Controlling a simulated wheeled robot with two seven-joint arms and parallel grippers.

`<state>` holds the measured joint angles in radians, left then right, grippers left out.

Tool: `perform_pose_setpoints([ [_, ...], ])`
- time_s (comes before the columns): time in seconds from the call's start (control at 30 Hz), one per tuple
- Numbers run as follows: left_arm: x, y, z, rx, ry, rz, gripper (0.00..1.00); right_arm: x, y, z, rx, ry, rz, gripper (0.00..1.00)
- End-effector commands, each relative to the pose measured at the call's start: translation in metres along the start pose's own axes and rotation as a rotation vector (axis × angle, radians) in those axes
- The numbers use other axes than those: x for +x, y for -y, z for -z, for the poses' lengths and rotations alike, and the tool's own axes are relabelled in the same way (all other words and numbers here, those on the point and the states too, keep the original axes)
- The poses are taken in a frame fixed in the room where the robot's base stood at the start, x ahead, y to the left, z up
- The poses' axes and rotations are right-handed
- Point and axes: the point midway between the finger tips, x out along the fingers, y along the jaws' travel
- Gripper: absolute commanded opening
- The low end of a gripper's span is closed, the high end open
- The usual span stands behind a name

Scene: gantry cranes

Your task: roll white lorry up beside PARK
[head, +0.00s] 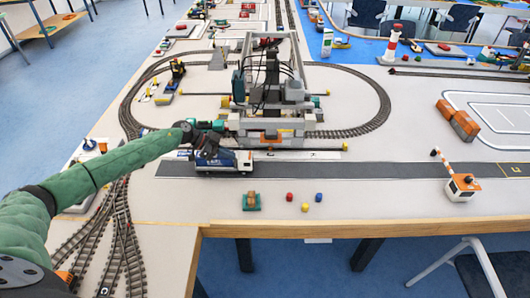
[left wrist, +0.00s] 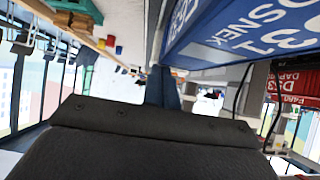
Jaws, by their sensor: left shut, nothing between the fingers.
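The white lorry (head: 244,161), with a white cab at its right end and a dark blue load with white lettering, stands on the dark road strip at the front of the table. The blue load (left wrist: 245,32) fills the upper right of the left wrist view. My left gripper (head: 208,143) is shut and empty, close against the lorry's left part at its far side; I cannot tell whether it touches. Its fingers also show in the left wrist view (left wrist: 163,88). No PARK lettering is readable; a pale marked strip (head: 310,156) runs behind the road. My right gripper is not in view.
A grey gantry crane (head: 268,122) stands behind the lorry inside a track loop. The road (head: 350,170) is clear right of the lorry up to a white-and-orange barrier hut (head: 462,187). A green pallet (head: 251,201) and small coloured blocks lie near the front edge.

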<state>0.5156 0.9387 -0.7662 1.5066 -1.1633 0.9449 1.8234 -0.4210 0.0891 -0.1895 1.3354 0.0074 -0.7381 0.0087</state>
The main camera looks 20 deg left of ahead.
Motion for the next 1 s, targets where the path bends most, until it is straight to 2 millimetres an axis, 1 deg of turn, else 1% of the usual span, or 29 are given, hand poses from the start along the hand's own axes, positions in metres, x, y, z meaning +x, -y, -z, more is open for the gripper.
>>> perform_pose_setpoints([
  [0.03,-0.015,0.0,-0.009,-0.002,0.004,0.002,0.0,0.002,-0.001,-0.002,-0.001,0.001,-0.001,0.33],
  [0.3,-0.08,0.0,-0.056,-0.003,0.004,0.002,0.0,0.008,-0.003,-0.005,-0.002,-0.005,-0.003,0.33],
  [0.4,-0.101,0.0,-0.071,-0.001,0.003,0.002,0.0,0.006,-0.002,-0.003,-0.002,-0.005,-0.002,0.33],
  [0.5,-0.116,0.0,-0.082,-0.001,0.002,0.0,0.0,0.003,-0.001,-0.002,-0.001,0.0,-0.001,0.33],
  [0.6,-0.125,0.0,-0.087,-0.001,0.001,0.001,0.0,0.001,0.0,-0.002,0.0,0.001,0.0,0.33],
  [0.67,-0.128,0.0,-0.088,0.0,0.0,0.0,0.0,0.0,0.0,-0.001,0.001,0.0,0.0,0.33],
  [1.0,-0.128,0.0,-0.087,0.001,0.0,0.0,0.0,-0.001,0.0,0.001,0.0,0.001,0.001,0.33],
])
